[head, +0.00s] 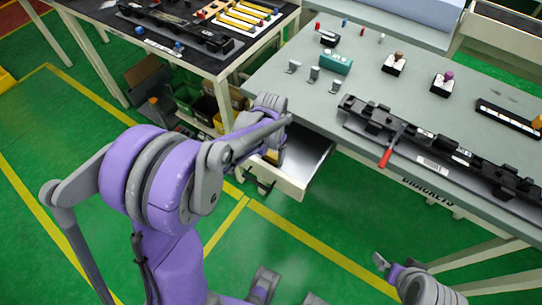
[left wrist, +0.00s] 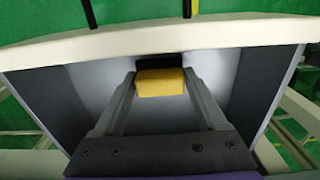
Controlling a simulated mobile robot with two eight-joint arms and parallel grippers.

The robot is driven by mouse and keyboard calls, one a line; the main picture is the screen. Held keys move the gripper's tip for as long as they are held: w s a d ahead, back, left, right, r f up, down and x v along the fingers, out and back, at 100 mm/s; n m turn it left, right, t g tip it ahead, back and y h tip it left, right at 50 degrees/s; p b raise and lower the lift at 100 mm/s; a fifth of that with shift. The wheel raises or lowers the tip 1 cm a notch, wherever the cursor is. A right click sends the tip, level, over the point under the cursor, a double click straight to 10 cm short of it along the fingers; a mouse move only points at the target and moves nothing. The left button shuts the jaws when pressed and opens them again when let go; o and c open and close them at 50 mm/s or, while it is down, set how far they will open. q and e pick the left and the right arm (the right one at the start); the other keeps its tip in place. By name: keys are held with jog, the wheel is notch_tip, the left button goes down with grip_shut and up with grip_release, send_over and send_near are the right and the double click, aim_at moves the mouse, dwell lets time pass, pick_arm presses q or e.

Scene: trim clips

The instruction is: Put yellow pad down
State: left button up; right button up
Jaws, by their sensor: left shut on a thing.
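The yellow pad (left wrist: 160,82) is a small block between the two grey fingertips of my left gripper (left wrist: 158,84). The left gripper is shut on it, inside the open drawer, near a dark patch at the drawer's front wall. In the head view the pulled-out drawer (head: 318,160) sits under the grey table's left end. My left wrist and forearm hide most of that gripper there. A grey and purple end of my right arm (head: 386,266) shows at the lower right, apart from the table; its fingers are too unclear to read.
The grey table (head: 350,84) carries a long black trim rail (head: 440,150) with a red-handled tool (head: 392,147), a teal block (head: 336,64), grey clips and small stands. A dark table (head: 225,55) with bins beneath stands left. Green floor is open in front.

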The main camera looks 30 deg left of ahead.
aim_at(271, 155)
pick_arm(q)
jog(key=shift+f, duration=0.5)
jog(key=shift+f, duration=0.1)
jog(key=o, duration=1.3)
notch_tip(271, 155, up, 12)
jog(key=p, duration=0.1)
jog(key=s+d+t, duration=0.2)
jog(key=s+d, duration=0.1)
jog(key=s, duration=0.5)
jog(key=s+d+f+n+t, duration=0.1)
jog(key=s+d+t, duration=0.2)
jog(key=s, duration=0.5)
jog(key=shift+s+d+f, duration=0.25)
jog(key=shift+d+f, duration=0.05)
jog(key=shift+d, duration=0.05)
